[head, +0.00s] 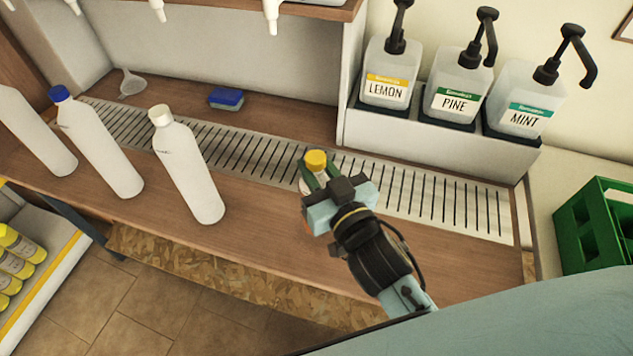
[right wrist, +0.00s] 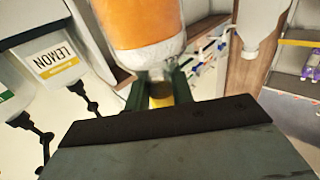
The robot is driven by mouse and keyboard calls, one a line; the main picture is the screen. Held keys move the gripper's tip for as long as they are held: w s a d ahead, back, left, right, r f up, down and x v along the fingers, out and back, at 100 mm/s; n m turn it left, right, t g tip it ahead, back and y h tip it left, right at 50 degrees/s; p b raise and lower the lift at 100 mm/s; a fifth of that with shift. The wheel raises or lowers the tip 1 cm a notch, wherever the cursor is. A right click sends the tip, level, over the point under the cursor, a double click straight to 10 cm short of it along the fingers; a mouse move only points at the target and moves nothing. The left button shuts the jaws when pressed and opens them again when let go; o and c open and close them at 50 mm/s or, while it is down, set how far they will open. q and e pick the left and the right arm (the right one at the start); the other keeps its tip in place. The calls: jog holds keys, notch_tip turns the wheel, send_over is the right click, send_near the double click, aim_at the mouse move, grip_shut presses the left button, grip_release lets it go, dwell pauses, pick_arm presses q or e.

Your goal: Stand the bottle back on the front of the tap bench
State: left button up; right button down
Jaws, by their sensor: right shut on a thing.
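My right gripper (head: 318,180) is shut on the neck of a bottle (right wrist: 140,25), below its yellow cap (head: 316,160). In the right wrist view the bottle's body is orange with a pale, translucent shoulder, and the cap (right wrist: 158,95) sits between the green fingers. In the head view my gripper and wrist hide most of the body. The bottle is over the front part of the wooden tap bench (head: 262,232), near the metal grating (head: 425,195). I cannot tell whether its base touches the wood. My left gripper is not in view.
White bottles stand to the left, one white-capped (head: 190,170), one blue-capped (head: 100,145). A blue sponge (head: 226,98) and a funnel (head: 131,82) lie behind. Pump drums marked LEMON (head: 388,75), PINE (head: 455,90) and MINT (head: 522,105) stand back right. A green crate (head: 595,230) is at right.

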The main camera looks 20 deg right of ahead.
notch_tip(320, 180, down, 3)
jog(key=shift+f+b, duration=0.15)
jog(key=shift+b, duration=0.45)
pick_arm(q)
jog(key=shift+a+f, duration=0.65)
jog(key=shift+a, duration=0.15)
pick_arm(e)
jog(key=c, duration=1.2)
grip_release()
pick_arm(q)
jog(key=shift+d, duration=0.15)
